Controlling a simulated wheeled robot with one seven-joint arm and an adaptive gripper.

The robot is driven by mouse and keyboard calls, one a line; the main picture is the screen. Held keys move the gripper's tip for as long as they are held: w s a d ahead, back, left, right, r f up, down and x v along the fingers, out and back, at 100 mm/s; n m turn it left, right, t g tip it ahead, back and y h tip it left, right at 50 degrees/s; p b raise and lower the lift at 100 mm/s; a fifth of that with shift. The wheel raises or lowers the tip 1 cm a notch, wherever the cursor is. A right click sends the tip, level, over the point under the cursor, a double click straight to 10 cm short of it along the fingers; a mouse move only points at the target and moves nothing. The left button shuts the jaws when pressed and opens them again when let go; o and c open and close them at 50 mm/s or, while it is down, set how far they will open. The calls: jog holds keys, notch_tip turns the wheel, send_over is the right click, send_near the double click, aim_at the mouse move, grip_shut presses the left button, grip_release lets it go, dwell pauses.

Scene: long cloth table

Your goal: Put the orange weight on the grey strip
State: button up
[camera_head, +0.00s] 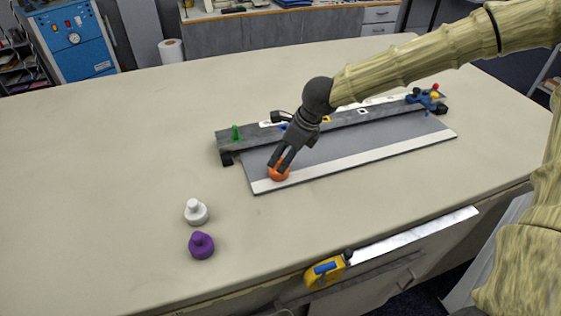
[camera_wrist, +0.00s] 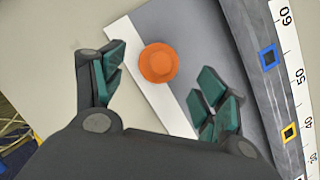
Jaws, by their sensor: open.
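The orange weight (camera_head: 278,174) sits near the left end of a flat board, by the border between its grey surface (camera_head: 345,146) and the pale strip (camera_head: 360,160) along its front edge. In the wrist view the orange weight (camera_wrist: 158,64) appears to overlap that border, with grey on its right. My gripper (camera_head: 279,161) is over the weight, pointing down at a slant, and partly hides it. In the wrist view my gripper (camera_wrist: 162,85) is open, with its green-padded fingers apart on either side of the weight. Contact with the weight cannot be told.
A raised dark rail (camera_head: 340,121) with a scale runs behind the board, carrying a green peg (camera_head: 235,132) and a blue clamp (camera_head: 425,98). White (camera_head: 196,212) and purple (camera_head: 201,246) weights stand front left. A yellow tape measure (camera_head: 325,271) is at the front edge. The table's left is clear.

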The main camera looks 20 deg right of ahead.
jog(key=v, duration=0.6)
jog(key=shift+r, duration=0.2)
jog(key=shift+s+d, duration=0.15)
jog(key=shift+d, duration=0.05)
